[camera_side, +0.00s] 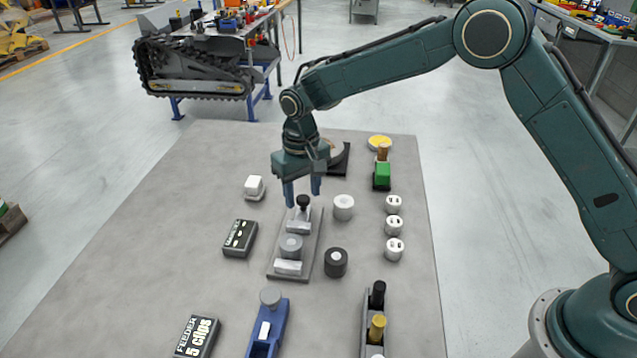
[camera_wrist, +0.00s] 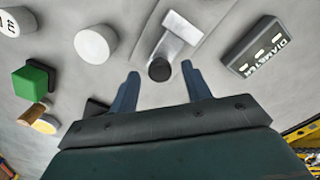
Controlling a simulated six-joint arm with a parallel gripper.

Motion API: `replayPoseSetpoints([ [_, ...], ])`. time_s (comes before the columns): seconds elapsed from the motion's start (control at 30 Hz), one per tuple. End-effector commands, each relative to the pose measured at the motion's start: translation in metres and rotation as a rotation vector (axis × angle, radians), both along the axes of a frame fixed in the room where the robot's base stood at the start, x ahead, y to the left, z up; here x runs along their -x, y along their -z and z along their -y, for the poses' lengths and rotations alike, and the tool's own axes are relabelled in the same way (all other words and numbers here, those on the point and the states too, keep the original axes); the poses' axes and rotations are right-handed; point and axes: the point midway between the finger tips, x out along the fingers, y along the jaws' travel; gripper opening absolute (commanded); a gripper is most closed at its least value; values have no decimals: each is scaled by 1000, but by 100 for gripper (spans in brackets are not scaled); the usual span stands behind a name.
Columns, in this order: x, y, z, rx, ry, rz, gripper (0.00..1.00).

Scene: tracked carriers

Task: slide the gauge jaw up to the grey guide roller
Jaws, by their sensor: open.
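The gauge is a flat grey plate (camera_side: 312,245). The grey guide roller (camera_side: 291,245) stands upright on it, just behind a light fixed block (camera_side: 288,268) at the near end. The gauge jaw (camera_side: 298,227), a light block with a black knob (camera_side: 303,201), sits on the plate behind the roller. From this angle I cannot tell how wide the gap between jaw and roller is. My gripper (camera_side: 303,194) is open over the jaw's far end. In the wrist view the knob (camera_wrist: 160,70) lies between the open fingertips, apart from both. The jaw (camera_wrist: 182,27) shows ahead; the roller is outside that view.
A white roller (camera_side: 343,207) and a dark roller (camera_side: 335,263) stand right of the plate. A black box labelled DIAMETER (camera_side: 240,238) lies left. Several small white rollers (camera_side: 393,226) and a green block (camera_side: 382,175) stand farther right. A blue carrier (camera_side: 267,330) is nearer the camera.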

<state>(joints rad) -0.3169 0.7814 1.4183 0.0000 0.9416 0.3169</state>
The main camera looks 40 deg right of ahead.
Motion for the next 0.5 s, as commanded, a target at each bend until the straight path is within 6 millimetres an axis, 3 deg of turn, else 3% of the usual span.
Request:
replayPoseSetpoints([
  [0.4, 0, 6, 0, 0, 0, 0, 48],
  [0.5, 0, 6, 0, 0, 0, 0, 29],
])
